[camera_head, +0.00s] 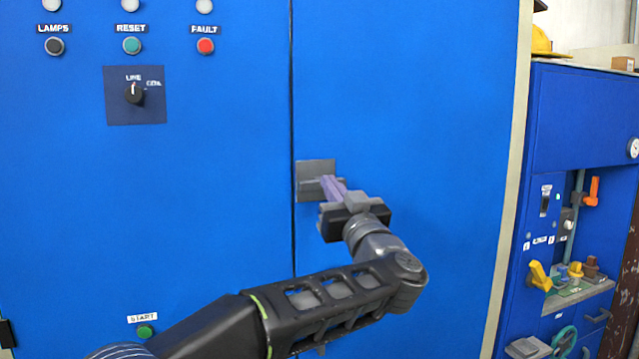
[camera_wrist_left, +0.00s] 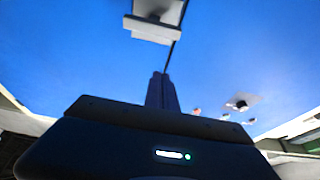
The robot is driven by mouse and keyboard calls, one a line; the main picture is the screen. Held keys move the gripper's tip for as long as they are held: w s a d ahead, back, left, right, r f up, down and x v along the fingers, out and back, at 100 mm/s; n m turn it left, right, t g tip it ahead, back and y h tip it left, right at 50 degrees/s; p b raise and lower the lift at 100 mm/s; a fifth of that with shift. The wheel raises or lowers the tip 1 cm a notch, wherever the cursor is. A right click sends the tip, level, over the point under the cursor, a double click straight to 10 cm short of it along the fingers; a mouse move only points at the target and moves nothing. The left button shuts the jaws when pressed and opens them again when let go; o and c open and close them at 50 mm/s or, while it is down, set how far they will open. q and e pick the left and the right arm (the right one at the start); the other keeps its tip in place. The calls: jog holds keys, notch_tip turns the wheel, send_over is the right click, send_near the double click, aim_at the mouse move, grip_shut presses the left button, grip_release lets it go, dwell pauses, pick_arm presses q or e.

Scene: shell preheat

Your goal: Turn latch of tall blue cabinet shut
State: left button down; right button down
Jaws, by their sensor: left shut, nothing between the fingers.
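The tall blue cabinet (camera_head: 420,120) fills most of the head view. Its latch (camera_head: 314,168) is a grey plate with a grey bar, just right of the door seam; the bar looks roughly horizontal. My left gripper (camera_head: 331,184) is shut and empty, its fingertips at the right part of the latch in the head view. In the left wrist view the latch (camera_wrist_left: 155,20) is at the top, and the shut fingers (camera_wrist_left: 162,90) point toward it with blue door showing between. Whether they touch is unclear. My right gripper is not in view.
On the left door are a rotary switch (camera_head: 134,93), a red fault button (camera_head: 205,46), a teal reset button (camera_head: 132,46) and a green start button (camera_head: 145,331). A lower blue cabinet (camera_head: 582,120) with a shelf of tools stands at the right. The right door around the latch is clear.

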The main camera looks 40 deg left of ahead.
aim_at(314, 181)
pick_arm(q)
jog(key=shift+w+a+f+p, duration=0.1)
jog(key=shift+w+a+p, duration=0.45)
jog(key=shift+w+a, duration=0.55)
jog(key=shift+w+a+f+p, duration=0.15)
jog(key=shift+w+a+p, duration=0.45)
jog(key=shift+a, duration=0.85)
jog(key=shift+w+a+f+p, duration=0.1)
jog(key=shift+w+a+p, duration=0.35)
jog(key=shift+w+a, duration=0.7)
jog(key=shift+s+a, duration=0.1)
jog(key=shift+s, duration=0.05)
jog(key=shift+a, duration=0.15)
